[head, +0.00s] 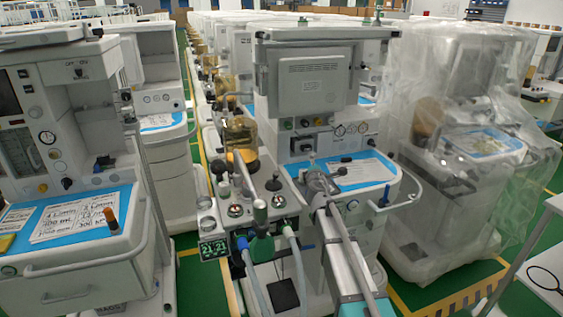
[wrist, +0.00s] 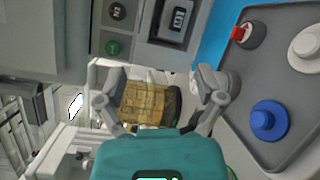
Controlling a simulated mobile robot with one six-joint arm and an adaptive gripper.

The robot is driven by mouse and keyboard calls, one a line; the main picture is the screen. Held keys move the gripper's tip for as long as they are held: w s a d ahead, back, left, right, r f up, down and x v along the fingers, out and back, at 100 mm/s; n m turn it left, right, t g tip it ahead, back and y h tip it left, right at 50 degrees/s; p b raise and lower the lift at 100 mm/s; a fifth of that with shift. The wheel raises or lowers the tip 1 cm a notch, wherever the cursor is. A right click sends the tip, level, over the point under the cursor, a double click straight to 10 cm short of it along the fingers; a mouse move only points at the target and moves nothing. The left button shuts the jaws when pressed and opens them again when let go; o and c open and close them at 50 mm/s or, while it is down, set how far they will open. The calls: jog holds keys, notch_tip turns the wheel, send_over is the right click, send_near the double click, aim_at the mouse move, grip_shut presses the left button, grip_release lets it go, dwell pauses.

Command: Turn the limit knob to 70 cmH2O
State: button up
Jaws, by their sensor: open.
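My gripper (wrist: 158,95) is open in the wrist view, its two grey fingers spread apart with nothing held between them. Beyond the fingers is a yellow-brown canister (wrist: 148,98), partly hidden by the gripper body. To the right, a grey panel (wrist: 293,92) carries a blue knob (wrist: 268,120), a white knob (wrist: 308,45) and a small red-marked part (wrist: 243,33). No finger is seen touching these knobs. I cannot tell which is the limit knob, and no 70 cmH2O marking is readable. In the head view I cannot make out the fingers clearly.
The anaesthesia cart (head: 308,82) stands in the middle of the head view, with a yellow canister (head: 241,133) and a green-digit display (head: 213,250). Another cart (head: 90,265) is at left; a plastic-covered cart (head: 455,100) is at right. Hoses hang at front. Green floor shows at right.

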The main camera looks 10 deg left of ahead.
jog(key=s+d+f+m+g+h, duration=0.3)
jog(key=s+d+f+m, duration=0.15)
jog(key=d, duration=0.35)
jog(key=s+d+f+m+g+h+b, duration=0.1)
jog(key=s+d+f+m+g+h, duration=0.15)
jog(key=s+d+m, duration=0.45)
jog(key=s+d+f+m+g+h, duration=0.2)
jog(key=d+f+m+h, duration=0.15)
jog(key=d, duration=0.45)
jog(key=s+d+f+m+g+y, duration=0.1)
jog(key=s+f+m+g+y, duration=0.2)
jog(key=s, duration=0.9)
jog(key=s+d+f+m+g+y+b, duration=0.1)
jog(key=s+f+m+g+y, duration=0.2)
jog(key=s, duration=0.9)
notch_tip(320, 180, down, 4)
jog(key=m+g, duration=0.2)
jog(key=g, duration=0.2)
jog(key=shift+m, duration=0.3)
